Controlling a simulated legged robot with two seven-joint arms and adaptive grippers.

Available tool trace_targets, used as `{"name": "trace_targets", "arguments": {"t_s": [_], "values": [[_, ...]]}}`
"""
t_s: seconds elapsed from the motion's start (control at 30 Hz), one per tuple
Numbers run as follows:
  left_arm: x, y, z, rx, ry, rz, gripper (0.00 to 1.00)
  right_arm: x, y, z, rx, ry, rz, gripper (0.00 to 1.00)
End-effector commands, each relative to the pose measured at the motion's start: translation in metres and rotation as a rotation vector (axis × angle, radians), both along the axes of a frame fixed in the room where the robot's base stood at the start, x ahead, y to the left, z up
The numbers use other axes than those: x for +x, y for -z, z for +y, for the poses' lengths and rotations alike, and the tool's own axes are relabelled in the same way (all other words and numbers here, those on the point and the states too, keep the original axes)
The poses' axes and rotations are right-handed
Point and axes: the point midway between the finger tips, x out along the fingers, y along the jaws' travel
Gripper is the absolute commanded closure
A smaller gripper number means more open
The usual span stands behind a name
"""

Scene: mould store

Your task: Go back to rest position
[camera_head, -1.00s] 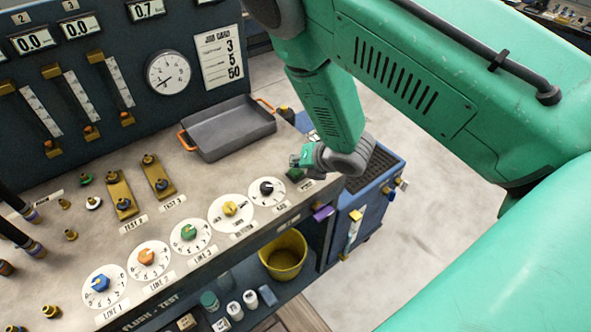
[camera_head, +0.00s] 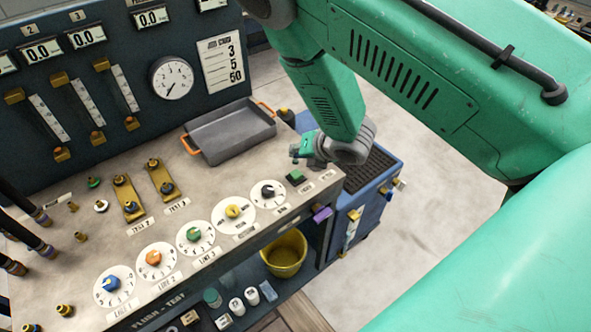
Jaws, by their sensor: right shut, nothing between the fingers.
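My right gripper (camera_head: 300,153) hangs from the green right arm above the right end of the bench top. It is shut and empty, its tips pointing left. It appears just above and behind a green button (camera_head: 295,177), apart from it. My left gripper is not in view.
A grey tray with orange handles (camera_head: 230,132) lies left of the gripper. Dials with coloured knobs (camera_head: 195,236) line the bench's front. A gauge panel (camera_head: 125,85) stands behind, a blue cart (camera_head: 368,190) at right. A yellow bucket (camera_head: 285,256) sits below. Floor at right is clear.

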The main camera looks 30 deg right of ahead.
Motion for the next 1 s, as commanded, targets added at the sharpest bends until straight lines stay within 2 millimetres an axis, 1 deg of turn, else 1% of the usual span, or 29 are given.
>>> {"name": "trace_targets", "arguments": {"t_s": [0.03, 0.17, 0.63, 0.73, 0.77, 0.87, 0.97, 1.0], "values": [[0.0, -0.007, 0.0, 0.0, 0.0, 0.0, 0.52, 0.0, -0.009, 0.0, -0.001, -0.001, 0.0, 1.0], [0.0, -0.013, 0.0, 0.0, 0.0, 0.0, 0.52, 0.0, -0.018, 0.0, -0.001, -0.002, 0.001, 1.0], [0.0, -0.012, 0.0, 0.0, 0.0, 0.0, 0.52, 0.0, -0.017, 0.0, 0.0, -0.001, 0.001, 1.0], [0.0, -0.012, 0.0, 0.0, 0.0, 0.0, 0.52, -0.004, -0.014, -0.001, 0.018, 0.025, 0.013, 1.0], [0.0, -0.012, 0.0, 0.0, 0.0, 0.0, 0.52, -0.008, -0.011, -0.002, 0.035, 0.049, 0.025, 1.0], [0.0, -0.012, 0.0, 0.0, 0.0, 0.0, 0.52, -0.031, 0.007, -0.006, 0.148, 0.213, 0.097, 1.0], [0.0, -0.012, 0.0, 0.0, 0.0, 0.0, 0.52, -0.072, 0.033, -0.011, 0.326, 0.504, 0.211, 1.0], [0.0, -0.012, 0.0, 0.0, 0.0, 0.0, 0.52, -0.091, 0.044, -0.012, 0.406, 0.647, 0.259, 1.0]]}}
